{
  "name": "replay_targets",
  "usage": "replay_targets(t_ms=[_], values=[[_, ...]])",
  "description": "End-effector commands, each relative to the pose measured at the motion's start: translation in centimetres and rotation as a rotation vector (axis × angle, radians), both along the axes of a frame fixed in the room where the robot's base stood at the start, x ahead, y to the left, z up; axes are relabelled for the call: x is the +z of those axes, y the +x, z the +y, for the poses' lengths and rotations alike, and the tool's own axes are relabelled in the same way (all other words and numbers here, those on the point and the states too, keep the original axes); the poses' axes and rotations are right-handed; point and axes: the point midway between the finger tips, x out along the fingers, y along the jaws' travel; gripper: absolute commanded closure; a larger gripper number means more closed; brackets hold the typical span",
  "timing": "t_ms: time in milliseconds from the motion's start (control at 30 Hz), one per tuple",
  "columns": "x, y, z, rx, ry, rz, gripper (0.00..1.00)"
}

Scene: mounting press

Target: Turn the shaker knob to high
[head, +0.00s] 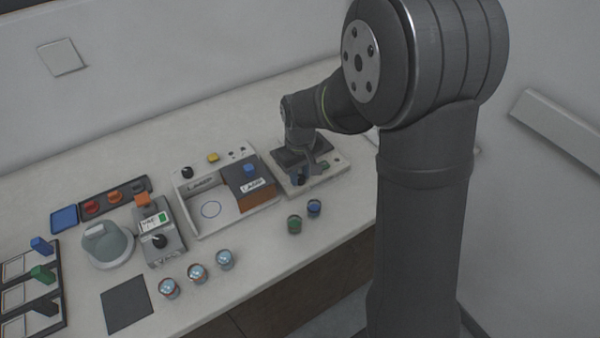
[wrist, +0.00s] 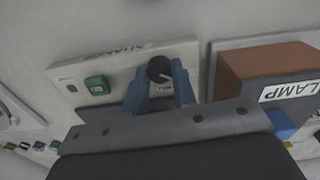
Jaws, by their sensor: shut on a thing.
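The shaker (head: 328,178) is a pale box with a dark top plate, at the back right of the bench in the head view. In the wrist view its pale front panel (wrist: 190,52) carries an upside-down label, a green button (wrist: 97,84) and the black round shaker knob (wrist: 159,69). My gripper (wrist: 160,80) has its blue fingers on either side of the knob and is shut on it. A small pale mark shows on the knob; I cannot read its setting.
A lamp station with a brown box (head: 247,182) stands close to the left of the shaker in the head view. Green (head: 294,224) and blue (head: 314,207) capped jars stand in front. Another device with a black knob (head: 159,241) is further left.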

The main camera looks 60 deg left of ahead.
Motion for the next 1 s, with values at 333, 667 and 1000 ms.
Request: replay_targets(t_ms=[333,667,1000], values=[[0.05,0.02,0.01,-0.265,0.0,0.0,0.98],[0.06,0.02,0.01,-0.58,0.0,0.0,0.98],[0.07,0.03,0.02,-0.903,0.001,0.0,0.98]])
